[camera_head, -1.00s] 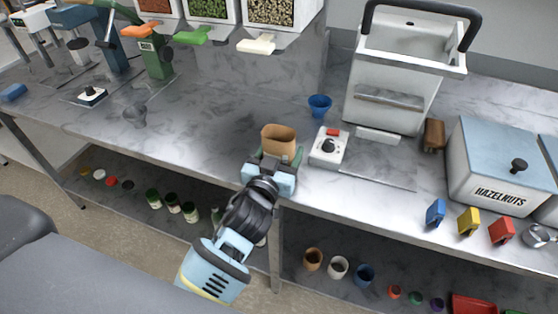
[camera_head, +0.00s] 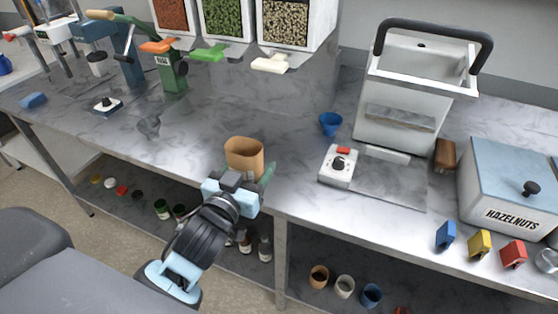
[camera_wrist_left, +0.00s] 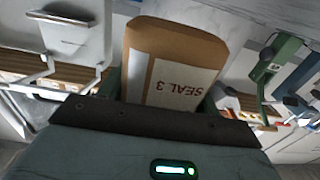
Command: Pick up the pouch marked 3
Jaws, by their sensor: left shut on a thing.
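The pouch (camera_head: 244,155) is a brown kraft pouch with an open top. In the left wrist view the pouch (camera_wrist_left: 172,60) fills the upper middle, and its white label reads "SEAL 3" upside down. My left gripper (camera_head: 240,182) is shut on the pouch's lower part. The pouch is upright in the head view, at the front edge of the marble counter; I cannot tell whether it touches the counter. My right gripper is in neither view.
A white sealing machine (camera_head: 400,110) and a small white box with a knob (camera_head: 338,167) stand to the right. A blue cup (camera_head: 331,124) is behind. The hazelnuts bin (camera_head: 510,180) is far right. Dispensers with coloured handles (camera_head: 208,54) hang at the back.

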